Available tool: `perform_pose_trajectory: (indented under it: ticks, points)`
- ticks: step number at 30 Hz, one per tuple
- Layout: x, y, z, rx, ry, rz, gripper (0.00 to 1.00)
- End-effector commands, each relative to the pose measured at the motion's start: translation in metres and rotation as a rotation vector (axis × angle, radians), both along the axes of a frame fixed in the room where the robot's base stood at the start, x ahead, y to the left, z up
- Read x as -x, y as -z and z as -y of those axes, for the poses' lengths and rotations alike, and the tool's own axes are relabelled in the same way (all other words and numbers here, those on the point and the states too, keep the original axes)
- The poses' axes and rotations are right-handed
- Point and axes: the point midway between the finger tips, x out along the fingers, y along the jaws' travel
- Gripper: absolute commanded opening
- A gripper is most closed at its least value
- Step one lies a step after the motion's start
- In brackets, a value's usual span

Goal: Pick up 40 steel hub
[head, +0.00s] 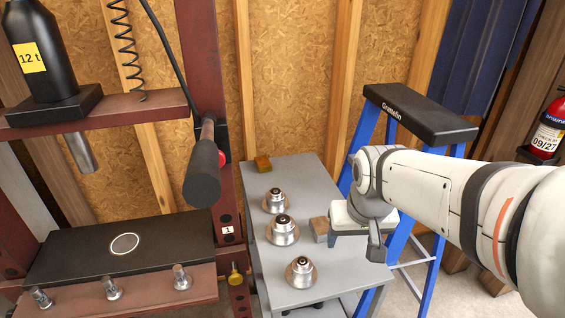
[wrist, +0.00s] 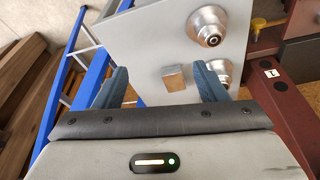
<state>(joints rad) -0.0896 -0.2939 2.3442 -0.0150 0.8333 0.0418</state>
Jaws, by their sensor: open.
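Three silver stepped hubs stand on the grey cabinet top: a far one (head: 275,202), a middle one (head: 282,231) and a near one (head: 301,272). No size marking is readable, so I cannot tell which is the 40 steel hub. The wrist view shows the near hub (wrist: 210,27) whole and the middle hub (wrist: 222,70) partly hidden behind a finger. My gripper (head: 352,240) is open and empty, to the right of the hubs. In the wrist view its blue fingers (wrist: 160,80) are spread, with a small block (wrist: 173,77) beyond the gap.
The grey cabinet top (head: 312,180) also carries the small block (head: 320,229) and a brown-yellow block (head: 263,163) at the back. A red press frame (head: 205,110) with a hanging dark handle (head: 202,175) stands left. A blue stepladder (head: 425,115) stands right, behind my arm.

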Motion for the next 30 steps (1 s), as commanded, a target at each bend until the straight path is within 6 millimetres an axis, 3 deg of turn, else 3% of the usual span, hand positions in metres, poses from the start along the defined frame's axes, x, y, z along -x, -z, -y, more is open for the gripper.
perform_pose_trajectory:
  ticks: [3, 9, 15, 21, 30]
  points:
    - [-0.063, 0.001, -0.027, -0.002, -0.057, 0.021, 0.76]
    - [-0.159, 0.020, -0.083, -0.009, -0.142, 0.070, 0.77]
    - [-0.224, 0.050, -0.138, -0.018, -0.207, 0.110, 0.77]
    - [-0.251, 0.068, -0.166, -0.025, -0.237, 0.130, 0.77]
    - [-0.265, 0.096, -0.171, -0.025, -0.240, 0.130, 0.77]
